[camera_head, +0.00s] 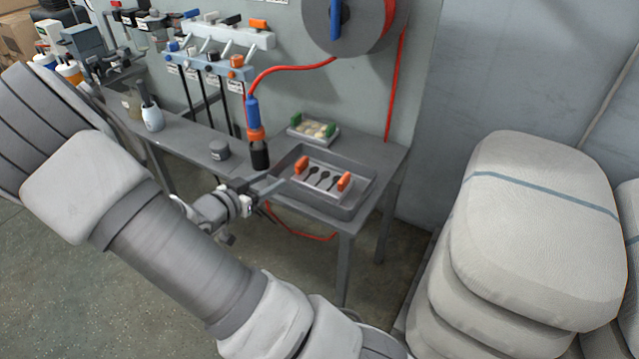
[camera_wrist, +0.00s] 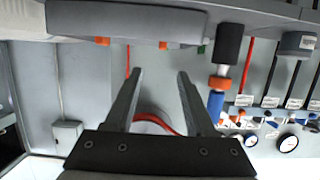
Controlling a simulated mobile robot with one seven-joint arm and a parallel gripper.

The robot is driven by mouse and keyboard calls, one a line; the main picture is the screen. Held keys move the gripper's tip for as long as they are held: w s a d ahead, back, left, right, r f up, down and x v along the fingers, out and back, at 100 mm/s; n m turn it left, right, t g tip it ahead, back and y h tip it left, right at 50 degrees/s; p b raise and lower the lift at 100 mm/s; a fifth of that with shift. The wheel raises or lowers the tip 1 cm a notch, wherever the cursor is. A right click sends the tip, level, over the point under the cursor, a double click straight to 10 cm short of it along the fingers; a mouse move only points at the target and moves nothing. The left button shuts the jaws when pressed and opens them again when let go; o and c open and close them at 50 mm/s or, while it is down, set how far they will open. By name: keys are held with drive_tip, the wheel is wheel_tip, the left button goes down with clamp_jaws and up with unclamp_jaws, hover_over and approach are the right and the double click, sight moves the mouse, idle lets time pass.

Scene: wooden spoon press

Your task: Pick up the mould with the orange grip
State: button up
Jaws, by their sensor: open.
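The mould with orange grips (camera_head: 344,181) lies in a grey tray (camera_head: 345,211) on the bench. Its plate shows several dark spoon-shaped hollows and has an orange grip at each end. In the wrist view, which looks upside down, the orange grips (camera_wrist: 163,45) just peek past the edge of the grey tray (camera_wrist: 125,18). My gripper (camera_wrist: 160,74) is open and empty, its two fingers apart. In the head view my gripper (camera_head: 278,186) is at the tray's left side, apart from the mould; its fingertips are hard to make out there.
A mould with green grips (camera_head: 314,129) stands behind the tray. A blue, orange and black tool (camera_head: 259,150) hangs on a red hose at the tray's back left. A grey round pot (camera_head: 219,149) stands further left. White sacks (camera_head: 541,225) are stacked at right.

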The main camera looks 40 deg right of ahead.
sight(299, 164)
drive_tip(key=b+x, duration=0.3)
drive_tip(key=x, duration=0.7)
drive_tip(key=shift+w+d+f, duration=0.1)
drive_tip(key=shift+d, duration=0.05)
drive_tip(key=b+x, duration=0.2)
drive_tip(key=x, duration=0.3)
drive_tip(key=shift+w+f+b, duration=0.2)
drive_tip(key=shift+w+b, duration=0.05)
drive_tip(key=shift+b, duration=0.1)
clamp_jaws()
idle(0.4)
drive_tip(key=shift+r, duration=0.15)
